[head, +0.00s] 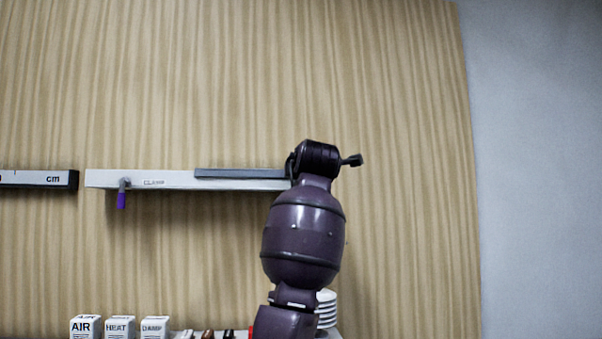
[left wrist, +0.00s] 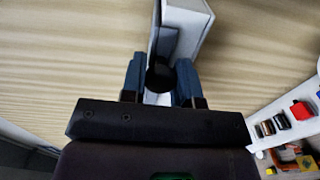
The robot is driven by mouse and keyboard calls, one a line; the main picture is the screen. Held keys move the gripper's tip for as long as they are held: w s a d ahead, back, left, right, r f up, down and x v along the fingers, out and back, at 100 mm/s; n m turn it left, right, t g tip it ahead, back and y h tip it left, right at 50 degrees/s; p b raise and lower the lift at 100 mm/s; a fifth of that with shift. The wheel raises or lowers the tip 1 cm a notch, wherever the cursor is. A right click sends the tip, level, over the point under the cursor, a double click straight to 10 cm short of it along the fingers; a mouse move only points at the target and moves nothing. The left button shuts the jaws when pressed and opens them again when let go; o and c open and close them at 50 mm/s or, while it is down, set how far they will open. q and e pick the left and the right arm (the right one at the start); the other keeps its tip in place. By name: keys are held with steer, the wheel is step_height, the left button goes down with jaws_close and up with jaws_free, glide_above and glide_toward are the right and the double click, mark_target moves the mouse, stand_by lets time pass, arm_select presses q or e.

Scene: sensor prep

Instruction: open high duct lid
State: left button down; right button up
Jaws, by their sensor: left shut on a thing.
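A long white duct (head: 220,185) is mounted high on the wood-grain wall. A grey lid (head: 240,174) lies along the top of its right part. My left arm rises in front of the duct's right end, and its wrist hides that end and the gripper in the head view. In the left wrist view, my left gripper (left wrist: 160,80) is shut on a round black knob (left wrist: 160,72) at the end of the white duct (left wrist: 192,28), one blue-grey finger on each side. The right gripper is not in view.
A purple-handled part (head: 122,197) hangs at the duct's left. Another white duct marked "cm" (head: 40,179) is further left. Below stand several small white labelled boxes (head: 120,327) and a stack of white discs (head: 327,309). The wall right of my arm is clear.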

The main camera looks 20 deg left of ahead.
arm_select(q)
steer(key=shift+f, duration=0.1)
steer(key=c, duration=0.8)
jaws_free()
steer(key=shift+c, duration=0.2)
steer(key=shift+s, duration=0.1)
steer(key=b+v, duration=0.2)
steer(key=v, duration=0.8)
steer(key=shift+s+d, duration=0.2)
steer(key=shift+s, duration=0.05)
